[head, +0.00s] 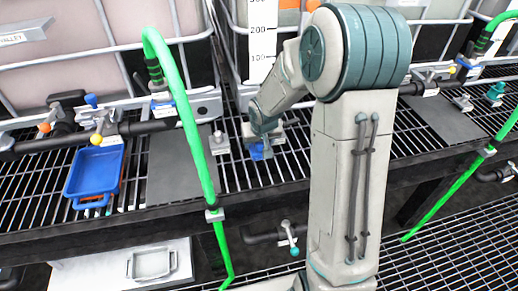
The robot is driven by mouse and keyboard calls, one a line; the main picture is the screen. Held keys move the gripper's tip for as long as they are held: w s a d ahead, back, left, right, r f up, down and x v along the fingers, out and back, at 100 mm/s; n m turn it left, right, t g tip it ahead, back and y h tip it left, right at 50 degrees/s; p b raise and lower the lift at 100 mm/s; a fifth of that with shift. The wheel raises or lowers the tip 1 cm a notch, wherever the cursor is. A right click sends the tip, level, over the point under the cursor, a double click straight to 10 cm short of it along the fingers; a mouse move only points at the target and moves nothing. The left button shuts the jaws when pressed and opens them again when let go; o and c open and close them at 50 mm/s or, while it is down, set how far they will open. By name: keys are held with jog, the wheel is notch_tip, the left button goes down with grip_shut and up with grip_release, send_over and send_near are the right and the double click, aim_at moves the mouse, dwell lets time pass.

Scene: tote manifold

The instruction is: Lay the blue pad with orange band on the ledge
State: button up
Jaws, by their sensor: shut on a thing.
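My gripper (262,145) is at the end of my arm, over the grated shelf in the middle of the view. It is shut on a small blue thing, the blue pad (257,153), mostly hidden by the gripper. No orange band can be made out on it. I cannot tell whether it touches the grating. The ledge is not clearly marked; a flat dark grey plate (176,168) lies on the grated shelf (232,176) to the left of my gripper.
A blue tray (95,172) with some orange at its front edge sits at left. Green hoses (190,120) rise in front of the shelf. Large caged tanks (90,50) with valves stand behind. A second grey plate (445,118) lies at right. A white panel (110,268) is below.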

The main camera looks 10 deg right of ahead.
jog(key=shift+f, duration=1.45)
jog(key=shift+f+b, duration=0.15)
jog(key=shift+b, duration=0.15)
jog(key=o, duration=0.9)
jog(key=shift+o, duration=0.2)
